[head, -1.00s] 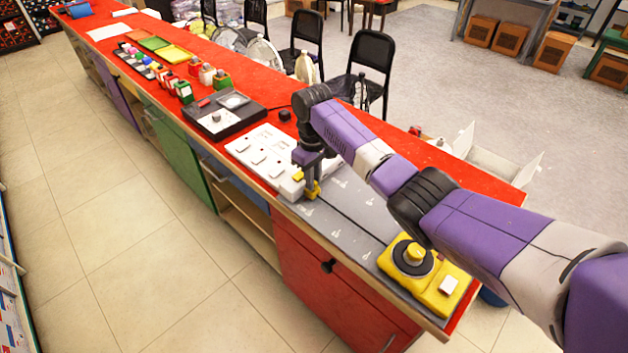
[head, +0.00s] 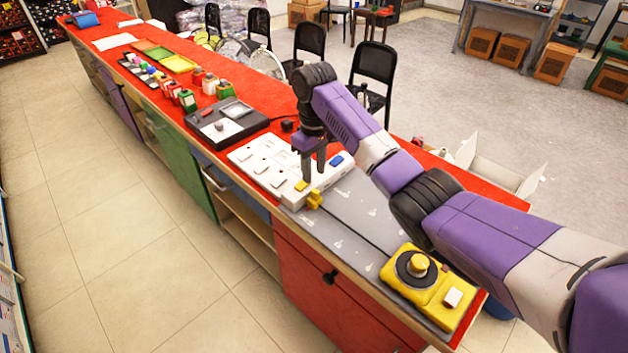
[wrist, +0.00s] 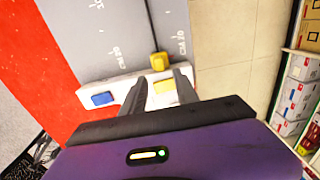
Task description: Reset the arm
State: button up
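My gripper (head: 313,175) is open and empty above the white strip-like box (head: 322,178) at the near end of the red counter. A blue button (head: 336,160) is at the box's other end. My arm reaches in from the right.
A yellow device with a round dial (head: 418,264) sits at the near end of the counter (head: 462,180). A white panel (head: 262,160), a black device (head: 226,122) and several small bottles and trays lie farther along. Black chairs (head: 373,66) stand behind; the tiled floor in front is clear.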

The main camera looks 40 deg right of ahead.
jog(key=shift+r, duration=0.4)
